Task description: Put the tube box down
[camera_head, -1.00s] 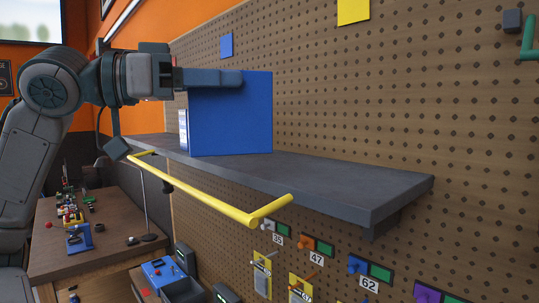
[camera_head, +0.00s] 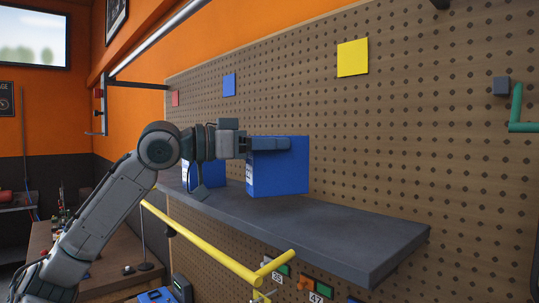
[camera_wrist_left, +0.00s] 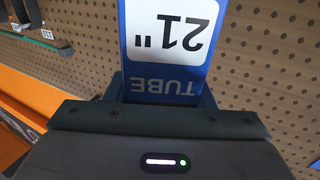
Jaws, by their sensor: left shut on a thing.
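My left gripper (camera_head: 268,145) reaches in from the left and is shut on a blue tube box (camera_head: 280,175). The box is upright over the grey shelf (camera_head: 330,228), towards the pegboard. I cannot tell whether its bottom touches the shelf. In the left wrist view the held tube box (camera_wrist_left: 167,45) shows a white and blue label reading "TUBE" and 21", upside down. A second blue box (camera_head: 208,176) stands on the shelf to the left, partly hidden by my gripper and arm. My right gripper is not in view.
A yellow rail (camera_head: 200,243) runs along the shelf's front. The shelf is bare to the right of the held box. A pegboard (camera_head: 400,130) rises behind it, with red, blue and yellow (camera_head: 353,58) squares. A workbench (camera_head: 110,265) stands lower left.

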